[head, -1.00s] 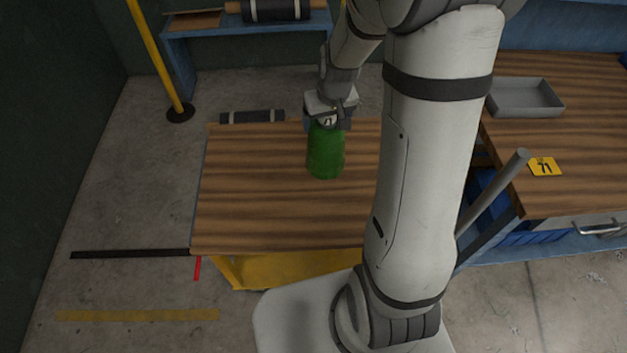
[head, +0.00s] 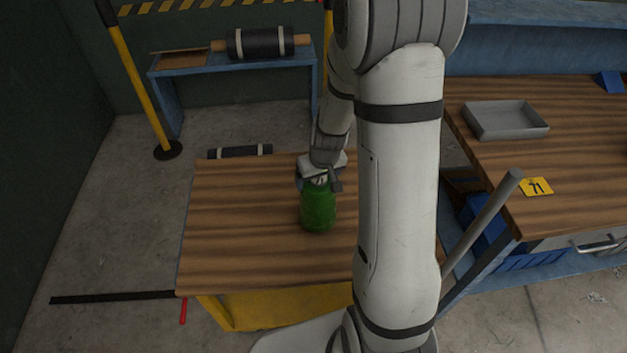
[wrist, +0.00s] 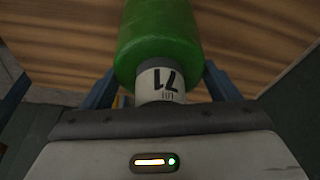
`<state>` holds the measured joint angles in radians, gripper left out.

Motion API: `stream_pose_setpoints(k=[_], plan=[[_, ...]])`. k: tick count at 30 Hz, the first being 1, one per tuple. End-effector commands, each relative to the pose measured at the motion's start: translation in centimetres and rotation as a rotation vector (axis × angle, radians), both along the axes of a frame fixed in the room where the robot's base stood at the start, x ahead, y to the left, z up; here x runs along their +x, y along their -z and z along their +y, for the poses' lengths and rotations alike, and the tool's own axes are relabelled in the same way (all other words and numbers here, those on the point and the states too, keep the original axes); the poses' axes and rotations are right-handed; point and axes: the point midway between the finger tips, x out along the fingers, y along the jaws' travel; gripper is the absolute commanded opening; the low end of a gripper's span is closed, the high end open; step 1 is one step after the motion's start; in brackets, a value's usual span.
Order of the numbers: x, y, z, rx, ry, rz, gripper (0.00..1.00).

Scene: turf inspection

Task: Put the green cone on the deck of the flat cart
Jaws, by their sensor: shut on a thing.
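The green cone (head: 318,210) is a blunt green body with a white collar marked 71, clear in the wrist view (wrist: 158,40). My gripper (head: 319,180) is shut on it at the collar, with blue fingers on either side in the wrist view (wrist: 160,88). The cone hangs upright from the gripper over the wood-striped deck of the flat cart (head: 235,220). I cannot tell whether its bottom touches the deck. The cart has a yellow body below, and my arm hides the deck's right part.
A workbench (head: 590,150) stands right, with a grey tray (head: 505,120) and a yellow 71 tag (head: 537,187). A blue rack (head: 215,63) with a black roll (head: 260,42) and a yellow post (head: 140,85) stand behind. The deck left of the cone is bare.

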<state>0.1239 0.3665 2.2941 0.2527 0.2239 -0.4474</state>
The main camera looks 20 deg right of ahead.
Motion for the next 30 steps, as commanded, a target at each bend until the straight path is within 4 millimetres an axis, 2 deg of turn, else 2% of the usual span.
stream_pose_setpoints(k=[11,12,18,26,30], plan=[[0.1,0.7,-0.1,0.000,0.001,-0.004,0.14],[0.0,0.8,-0.1,-0.001,0.001,-0.002,0.83],[0.0,0.6,-0.1,0.000,0.002,-0.001,0.99],[0.0,0.5,-0.1,0.000,0.002,-0.001,1.00],[-0.1,-0.6,-0.1,0.000,0.001,-0.004,1.00]])
